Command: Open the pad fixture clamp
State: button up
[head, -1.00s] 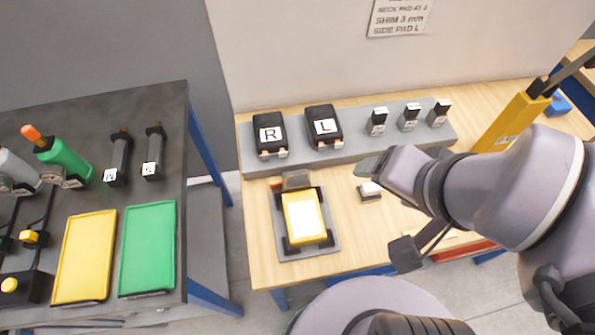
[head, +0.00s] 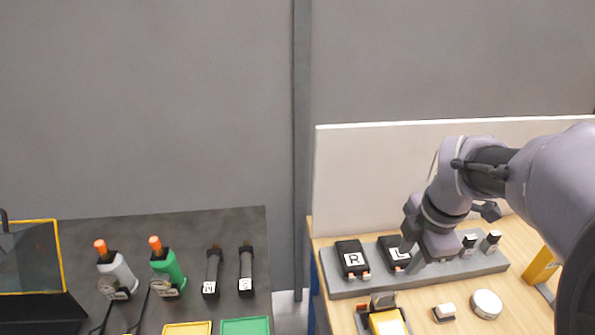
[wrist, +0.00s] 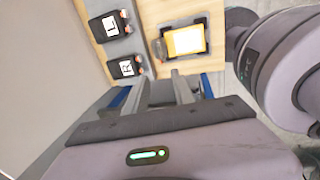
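The pad fixture (head: 362,320) is at the lower edge of the head view, partly cut off, with a yellow block (head: 388,324) in it. Its brownish clamp (head: 383,300) stands at the back side of the block. In the wrist view the fixture (wrist: 206,22) shows whole, with the yellow block (wrist: 186,41) and the clamp (wrist: 159,49) beside it. My gripper (wrist: 162,86) is open and empty, its two fingers apart. In the head view it is above the grey rack near the L pad, apart from the clamp. Its fingertips are hard to make out there.
The grey rack (head: 345,288) behind the fixture holds the R pad (head: 351,258), the L pad (head: 392,252) and small labelled blocks. A small block (head: 444,312) and a round disc (head: 487,304) lie right of the fixture. A dark bench (head: 190,232) with tools stands left, across a gap.

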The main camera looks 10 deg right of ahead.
aim_at(388, 293)
jog(key=w+f+b, duration=0.1)
jog(key=f+b, duration=0.1)
jog(key=f, duration=0.3)
jog(key=w+f+b, duration=0.1)
jog(key=f+b, duration=0.1)
jog(key=f, duration=0.3)
jog(key=w+d+f+b, duration=0.1)
jog(key=f+b, duration=0.1)
jog(key=f, duration=0.4)
jog(key=shift+w, duration=0.1)
jog(key=shift+w+a+f+b, duration=0.15)
jog(key=shift+f+b, duration=0.2)
jog(key=shift+f, duration=0.25)
grip_shut()
